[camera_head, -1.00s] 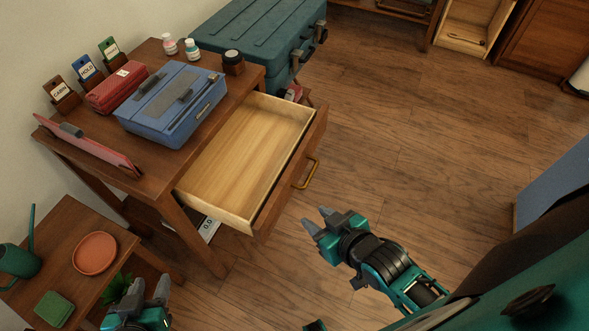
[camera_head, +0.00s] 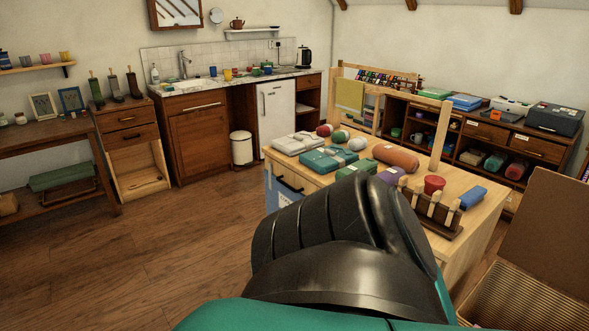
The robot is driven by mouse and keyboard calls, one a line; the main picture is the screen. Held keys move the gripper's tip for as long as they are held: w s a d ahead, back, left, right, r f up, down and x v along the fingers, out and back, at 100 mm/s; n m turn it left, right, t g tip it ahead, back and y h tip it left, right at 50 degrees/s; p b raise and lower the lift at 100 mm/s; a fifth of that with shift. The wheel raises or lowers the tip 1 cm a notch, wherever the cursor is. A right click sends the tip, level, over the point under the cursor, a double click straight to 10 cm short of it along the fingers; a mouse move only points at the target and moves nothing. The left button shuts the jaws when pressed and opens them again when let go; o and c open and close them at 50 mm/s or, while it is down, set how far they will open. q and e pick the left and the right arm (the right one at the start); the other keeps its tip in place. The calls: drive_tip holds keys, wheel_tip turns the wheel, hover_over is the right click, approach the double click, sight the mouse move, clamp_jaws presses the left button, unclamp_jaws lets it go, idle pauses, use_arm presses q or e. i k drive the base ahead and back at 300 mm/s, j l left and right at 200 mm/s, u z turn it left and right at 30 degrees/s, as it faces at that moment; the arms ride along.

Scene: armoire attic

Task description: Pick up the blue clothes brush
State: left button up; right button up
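I cannot make out a blue clothes brush for certain. Three dark upright things with slim tops, perhaps brushes (camera_head: 115,86), stand on a small wooden cabinet (camera_head: 128,117) at the left. A small blue block-like thing (camera_head: 473,197) lies at the right end of the wooden worktable, too small to identify. Neither of my grippers is in view. A large black and teal part of my own arm fills the lower middle and hides part of the worktable.
A kitchen counter (camera_head: 235,80), white fridge (camera_head: 277,112) and bin (camera_head: 241,147) stand behind. Floor at left (camera_head: 170,240) is clear.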

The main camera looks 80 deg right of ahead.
sight(470, 198)
drive_tip(key=z, duration=3.75)
drive_tip(key=i+j+u, duration=0.2)
drive_tip(key=j, duration=0.1)
